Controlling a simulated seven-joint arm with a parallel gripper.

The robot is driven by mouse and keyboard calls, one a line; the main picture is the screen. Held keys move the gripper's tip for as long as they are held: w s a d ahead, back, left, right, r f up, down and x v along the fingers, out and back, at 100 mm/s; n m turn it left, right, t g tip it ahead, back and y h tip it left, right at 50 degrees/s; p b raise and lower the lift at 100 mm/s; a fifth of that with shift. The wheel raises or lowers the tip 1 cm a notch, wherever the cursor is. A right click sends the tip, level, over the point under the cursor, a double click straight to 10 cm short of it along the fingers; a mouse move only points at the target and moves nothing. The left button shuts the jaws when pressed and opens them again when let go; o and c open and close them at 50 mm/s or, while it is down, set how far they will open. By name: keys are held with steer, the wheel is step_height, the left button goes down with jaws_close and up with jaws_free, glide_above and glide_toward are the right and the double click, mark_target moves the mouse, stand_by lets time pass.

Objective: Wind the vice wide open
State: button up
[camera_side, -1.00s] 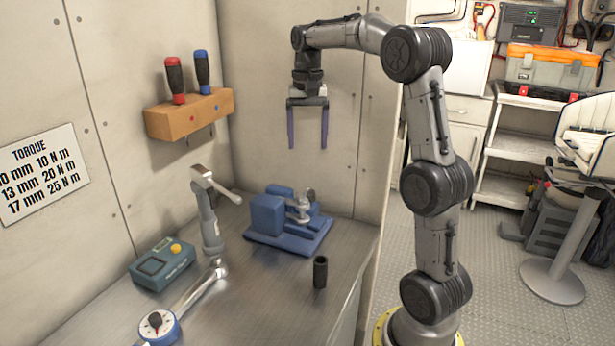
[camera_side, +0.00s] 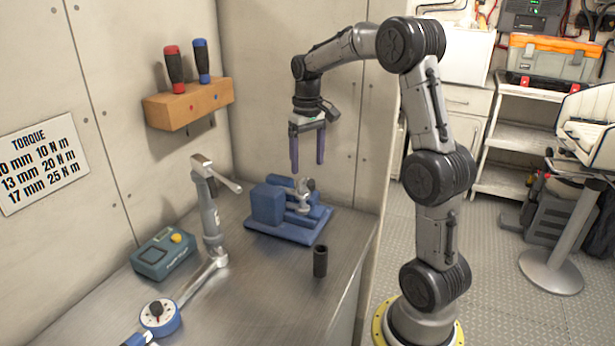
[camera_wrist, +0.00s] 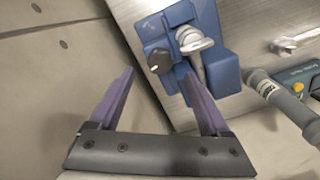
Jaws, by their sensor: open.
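The blue vice (camera_side: 288,215) sits on the metal bench near its back right corner. A silver metal part (camera_side: 304,193) stands at its right end. In the wrist view the vice (camera_wrist: 222,68) is at top centre, with the silver part (camera_wrist: 192,42) and a dark round knob (camera_wrist: 159,62) at its left side. My gripper (camera_side: 308,168) is open and empty, its two purple fingers pointing down above the vice. In the wrist view my gripper (camera_wrist: 160,82) has its right finger overlapping the vice in the picture. No contact is visible.
A black socket (camera_side: 320,261) stands in front of the vice. A grey post with a handle (camera_side: 210,213), a teal box (camera_side: 163,255) and a torque wrench (camera_side: 187,294) are at left. A wooden rack (camera_side: 188,103) holds two screwdrivers on the wall. The wall is close behind.

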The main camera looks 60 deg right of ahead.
mark_target(308, 185)
steer(key=shift+f, duration=2.6)
jaws_close()
